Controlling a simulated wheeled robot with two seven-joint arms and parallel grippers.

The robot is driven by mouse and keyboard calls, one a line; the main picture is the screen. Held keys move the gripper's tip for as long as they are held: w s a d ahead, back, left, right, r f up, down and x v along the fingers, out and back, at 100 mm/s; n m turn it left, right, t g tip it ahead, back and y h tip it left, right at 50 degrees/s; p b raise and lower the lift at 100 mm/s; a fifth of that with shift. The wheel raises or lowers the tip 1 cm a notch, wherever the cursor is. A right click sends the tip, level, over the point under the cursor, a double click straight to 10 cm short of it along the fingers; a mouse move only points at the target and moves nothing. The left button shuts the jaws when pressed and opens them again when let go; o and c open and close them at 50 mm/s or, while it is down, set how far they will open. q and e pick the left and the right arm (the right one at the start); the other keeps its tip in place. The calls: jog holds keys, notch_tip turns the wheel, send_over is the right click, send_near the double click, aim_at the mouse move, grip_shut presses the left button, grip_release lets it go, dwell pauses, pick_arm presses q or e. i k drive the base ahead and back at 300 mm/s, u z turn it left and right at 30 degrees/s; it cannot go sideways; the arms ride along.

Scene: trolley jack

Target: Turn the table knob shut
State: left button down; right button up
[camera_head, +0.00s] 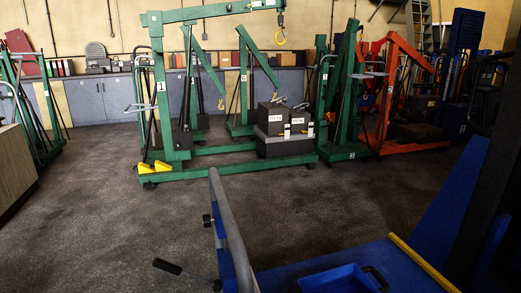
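A blue lift table (330,258) with a grey push handle (224,215) stands in the foreground. A small black knob (207,220) sticks out at the left of the handle's blue upright. It looks like the table knob, but I cannot tell whether it is open or shut. A black pedal or lever (167,266) reaches out to the left, low down near the floor. Neither of my grippers is in view.
A blue tray (338,279) lies on the lift table, near a yellow bar (424,264). Green cranes (165,100) and an orange crane (395,90) stand behind, with dark weights (285,120). The dark floor (110,225) at left is clear. A wooden cabinet (14,165) is at the left edge.

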aim_at(207, 220)
jog(key=z, duration=0.1)
jog(key=k, duration=1)
jog(key=u, duration=0.85)
jog(key=i, duration=1.2)
jog(key=z, duration=0.7)
